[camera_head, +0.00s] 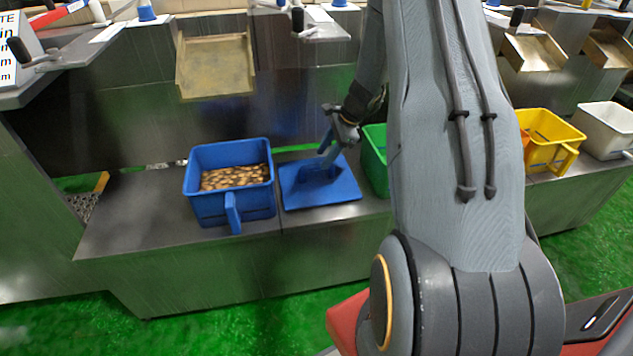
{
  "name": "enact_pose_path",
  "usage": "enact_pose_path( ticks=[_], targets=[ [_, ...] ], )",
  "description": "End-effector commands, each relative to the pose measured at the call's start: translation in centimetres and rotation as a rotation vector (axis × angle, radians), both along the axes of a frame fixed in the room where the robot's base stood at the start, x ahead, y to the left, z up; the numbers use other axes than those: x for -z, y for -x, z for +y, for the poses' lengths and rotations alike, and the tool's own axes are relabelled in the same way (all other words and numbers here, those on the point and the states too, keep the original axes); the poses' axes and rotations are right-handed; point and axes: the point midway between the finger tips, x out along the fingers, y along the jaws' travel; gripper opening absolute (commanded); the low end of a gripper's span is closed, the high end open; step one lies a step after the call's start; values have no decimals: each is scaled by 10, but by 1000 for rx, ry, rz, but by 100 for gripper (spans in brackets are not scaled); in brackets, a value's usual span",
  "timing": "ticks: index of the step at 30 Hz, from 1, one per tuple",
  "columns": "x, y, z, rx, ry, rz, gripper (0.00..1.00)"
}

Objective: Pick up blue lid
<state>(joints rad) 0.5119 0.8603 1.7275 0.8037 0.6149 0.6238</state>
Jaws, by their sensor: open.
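The blue lid (335,193) lies flat on the metal bench, just right of the blue bin (236,207). It is a flat square plate with a raised handle on top. My gripper (326,157) is open and points down at the lid's handle from above. The fingers appear close to or around the handle, but I cannot tell whether they touch it. The blue bin is open at the top and holds small brown pieces (235,177).
A green bin (375,160) stands right of the lid, partly hidden by my arm. A yellow bin (550,138) and a white bin (607,128) stand further right. A metal chute (216,66) hangs above the blue bin. The bench's left end (140,215) is clear.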

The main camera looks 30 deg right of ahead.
Motion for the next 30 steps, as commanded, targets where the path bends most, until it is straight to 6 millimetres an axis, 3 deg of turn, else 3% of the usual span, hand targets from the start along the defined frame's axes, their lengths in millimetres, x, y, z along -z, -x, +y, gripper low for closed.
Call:
enact_pose_path(
  ticks=[8, 16, 24, 30],
  targets=[
    [21, -6, 10, -3, 1, 1, 41],
    [54, -18, 23, -5, 2, 1, 41],
    [58, -20, 25, -5, 2, 0, 41],
    [58, -19, 25, -5, 2, 0, 9]
  ],
)
